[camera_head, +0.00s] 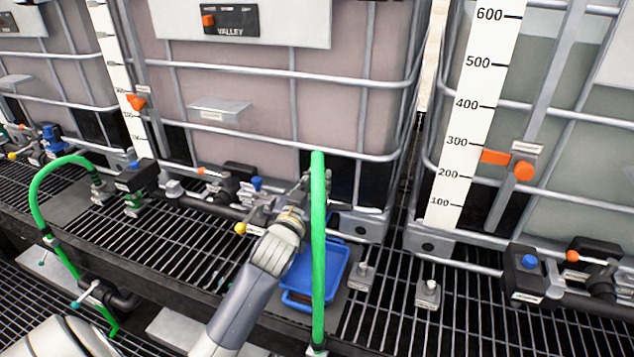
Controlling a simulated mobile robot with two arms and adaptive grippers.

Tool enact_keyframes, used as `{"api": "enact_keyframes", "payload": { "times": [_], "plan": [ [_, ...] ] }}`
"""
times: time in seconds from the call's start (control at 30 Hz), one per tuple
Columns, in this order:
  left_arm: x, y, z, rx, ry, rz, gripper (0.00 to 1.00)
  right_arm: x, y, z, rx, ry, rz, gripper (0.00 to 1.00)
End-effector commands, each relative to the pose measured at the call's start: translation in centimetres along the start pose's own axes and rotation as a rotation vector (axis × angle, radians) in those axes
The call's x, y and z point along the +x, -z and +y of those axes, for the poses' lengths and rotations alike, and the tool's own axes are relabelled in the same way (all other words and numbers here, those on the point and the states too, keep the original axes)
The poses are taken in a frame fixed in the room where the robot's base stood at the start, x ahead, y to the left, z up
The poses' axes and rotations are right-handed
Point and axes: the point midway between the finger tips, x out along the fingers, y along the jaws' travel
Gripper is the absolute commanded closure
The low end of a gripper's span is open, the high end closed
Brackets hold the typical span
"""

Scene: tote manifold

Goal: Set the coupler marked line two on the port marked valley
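The VALLEY plate (229,20) is on the front of the middle tote (270,110). A green hose (318,250) rises from the lower deck edge and bends over beside my gripper; its far end and any coupler there are hidden. My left gripper (302,190) reaches in near the middle tote's lower front, just behind this hose. The hose covers its fingertips, so I cannot tell whether they hold anything. Another green hose (52,180) arches at the left to a fitting (103,188). No line-two marking is legible. My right gripper is not in view.
A blue tray (335,272) lies below the gripper on the grating. Small grey labelled blocks (428,294) stand to its right. A yellow-knobbed valve (242,228) and a blue-knobbed black unit (135,177) lie to the left. The right tote has another blue-knobbed unit (525,272).

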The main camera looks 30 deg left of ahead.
Motion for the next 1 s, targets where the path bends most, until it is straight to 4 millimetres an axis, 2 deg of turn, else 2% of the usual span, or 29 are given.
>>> {"api": "enact_keyframes", "payload": {
  "times": [0.07,0.1,0.17,0.5,0.63,0.77,1.0],
  "plan": [
    [0.0,0.2,0.0,0.0,0.0,0.004,1.0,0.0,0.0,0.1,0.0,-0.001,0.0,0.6],
    [0.0,0.2,0.0,0.0,0.0,0.004,0.69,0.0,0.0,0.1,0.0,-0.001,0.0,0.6],
    [0.0,0.2,0.0,0.0,0.0,0.003,0.55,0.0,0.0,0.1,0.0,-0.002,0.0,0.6],
    [-0.1,-0.1,0.0,0.0,0.0,-0.002,0.54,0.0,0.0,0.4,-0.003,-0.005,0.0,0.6],
    [-0.8,-0.1,0.0,-0.001,-0.001,-0.001,0.54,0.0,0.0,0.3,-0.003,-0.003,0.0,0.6],
    [-2.7,-0.1,0.0,-0.001,0.0,-0.001,0.54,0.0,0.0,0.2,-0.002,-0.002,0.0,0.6],
    [-7.5,-0.1,0.0,-0.002,0.0,-0.002,0.54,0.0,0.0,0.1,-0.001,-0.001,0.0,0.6]
  ]
}}
